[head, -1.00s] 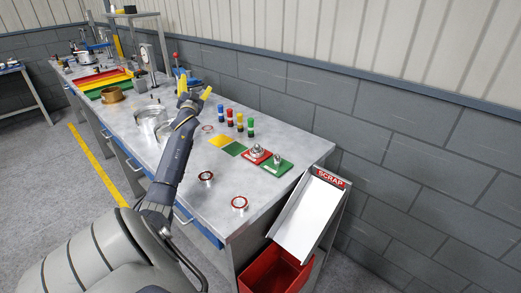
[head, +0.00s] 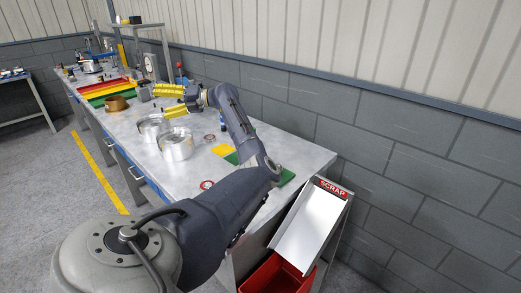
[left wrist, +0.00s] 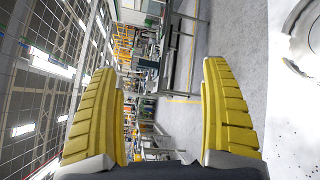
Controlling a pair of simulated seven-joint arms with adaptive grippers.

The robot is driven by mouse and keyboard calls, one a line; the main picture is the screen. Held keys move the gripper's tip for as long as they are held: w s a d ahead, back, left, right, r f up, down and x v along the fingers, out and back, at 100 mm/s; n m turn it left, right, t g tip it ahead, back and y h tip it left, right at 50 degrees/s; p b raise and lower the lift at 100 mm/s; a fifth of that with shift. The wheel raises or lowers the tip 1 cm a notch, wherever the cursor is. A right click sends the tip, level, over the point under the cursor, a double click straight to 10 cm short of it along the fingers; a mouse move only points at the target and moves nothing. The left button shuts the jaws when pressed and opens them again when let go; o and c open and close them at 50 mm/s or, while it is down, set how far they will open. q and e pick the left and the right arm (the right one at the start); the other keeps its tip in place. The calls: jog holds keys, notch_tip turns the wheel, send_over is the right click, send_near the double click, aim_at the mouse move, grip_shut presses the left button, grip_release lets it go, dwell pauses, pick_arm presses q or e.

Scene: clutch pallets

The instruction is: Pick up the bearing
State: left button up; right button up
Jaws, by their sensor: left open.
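I cannot tell for certain which part is the bearing. One small ring-shaped part with a red rim (head: 206,184) lies on the near part of the bench, beside my left arm. Another small reddish ring (head: 209,138) lies farther back, close to the yellow pad. My left gripper (head: 150,102) is open and empty, its yellow fingers pointing left above the bench, beyond the two silver round housings (head: 176,145). In the left wrist view, the open fingers (left wrist: 160,105) have nothing between them, and part of a silver round part (left wrist: 303,38) shows at the right edge. My right gripper is out of view.
A bronze ring (head: 116,104) and coloured trays (head: 103,88) lie at the far left of the bench. A yellow pad (head: 224,151) and a green pad (head: 287,177) are partly near my arm. A scrap chute (head: 308,225) stands at the right end, with a wall behind.

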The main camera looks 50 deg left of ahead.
pick_arm(q)
jog(key=w+d+f+n+t+h, duration=0.1)
jog(key=w+d+f+t+h, duration=0.35)
jog(key=w+f, duration=0.3)
jog(key=w+d+f+m+t+h, duration=0.1)
jog(key=w+d+t+h, duration=0.3)
jog(key=w+d, duration=0.55)
jog(key=w+d+f+t+h, duration=0.25)
jog(key=w+d+t, duration=0.25)
jog(key=w+d, duration=0.45)
jog(key=f, duration=0.5)
jog(key=a+f, duration=0.1)
jog(key=f, duration=0.4)
jog(key=w+f, duration=0.1)
jog(key=f, duration=0.4)
jog(key=shift+a+f, duration=0.3)
jog(key=shift+f, duration=0.1)
jog(key=shift+c, duration=0.3)
jog(key=shift+r, duration=0.1)
jog(key=c, duration=1.6)
